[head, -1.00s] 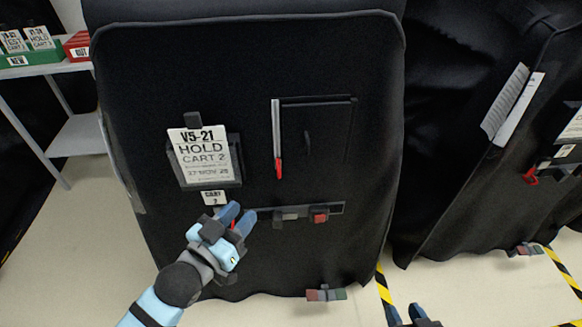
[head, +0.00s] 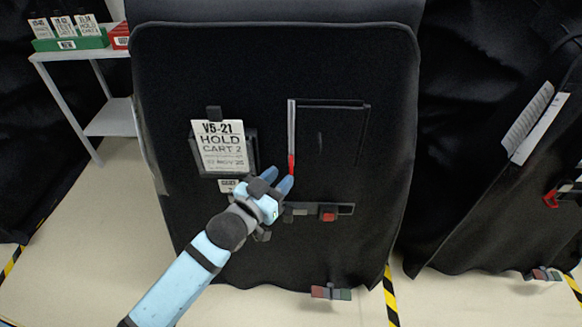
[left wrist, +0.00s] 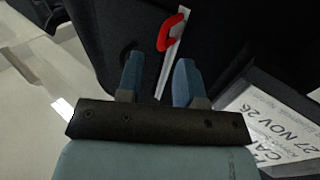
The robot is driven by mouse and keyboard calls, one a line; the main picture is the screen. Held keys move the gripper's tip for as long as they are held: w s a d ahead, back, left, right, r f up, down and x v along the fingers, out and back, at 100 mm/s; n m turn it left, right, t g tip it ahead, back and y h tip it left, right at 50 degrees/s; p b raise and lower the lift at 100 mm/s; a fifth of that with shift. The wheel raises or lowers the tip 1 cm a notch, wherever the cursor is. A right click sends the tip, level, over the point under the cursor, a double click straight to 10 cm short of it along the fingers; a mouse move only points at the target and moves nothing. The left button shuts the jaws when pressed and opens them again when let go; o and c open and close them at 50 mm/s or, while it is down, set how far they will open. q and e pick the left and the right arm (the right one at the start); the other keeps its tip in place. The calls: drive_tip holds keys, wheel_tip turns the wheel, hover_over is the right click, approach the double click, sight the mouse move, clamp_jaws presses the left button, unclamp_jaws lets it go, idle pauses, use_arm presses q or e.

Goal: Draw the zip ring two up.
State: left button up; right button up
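The red zip ring (head: 291,163) hangs at the lower end of a pale, upright zip strip (head: 291,125) on the black cover of cart 2. My left gripper (head: 278,177) is just below and left of the ring in the head view, its blue fingers spread apart. In the left wrist view the ring (left wrist: 172,32) lies beyond the open fingertips (left wrist: 158,60), nearer the right one. Nothing is between the fingers except a stretch of the pale strip behind them. Part of the ring's lower end is close to a fingertip in the head view; I cannot tell whether they touch.
A HOLD card (head: 222,148) hangs left of the zip, with a small label (head: 228,185) partly behind my gripper. A bar with a red block (head: 328,215) is below. A second covered cart (head: 480,150) stands right, a shelf (head: 112,118) left.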

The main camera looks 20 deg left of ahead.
sight(290, 169)
use_arm(q)
drive_tip(key=x, duration=0.5)
drive_tip(key=shift+s, duration=0.1)
clamp_jaws()
